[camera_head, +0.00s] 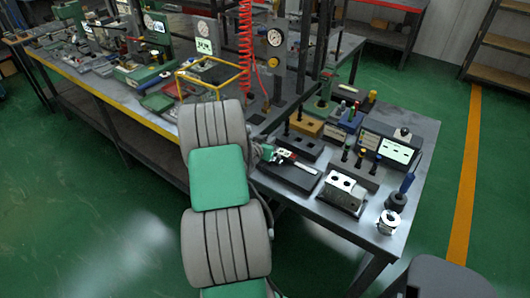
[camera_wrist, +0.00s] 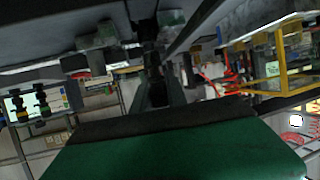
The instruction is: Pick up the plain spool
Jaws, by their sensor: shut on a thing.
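My gripper (camera_head: 266,153) is at the end of my grey and green arm, low over the near part of the bench beside a long black block (camera_head: 289,176). The arm hides part of it. In the wrist view my gripper's dark jaws (camera_wrist: 152,62) are shut on a dark slender part that blends with them; I cannot tell whether it is the plain spool. Several slim spools or pins with coloured tops stand in a grey rack (camera_head: 350,176) to the right of my gripper. I cannot tell which one is plain.
A silver valve block (camera_head: 343,194), a silver ring-shaped part (camera_head: 388,222) and a blue-handled tool (camera_head: 405,186) stand near the bench's right edge. A black block (camera_head: 294,144), a tan block (camera_head: 306,124) and a screened box (camera_head: 392,150) lie behind. A red coiled hose (camera_head: 246,40) hangs above.

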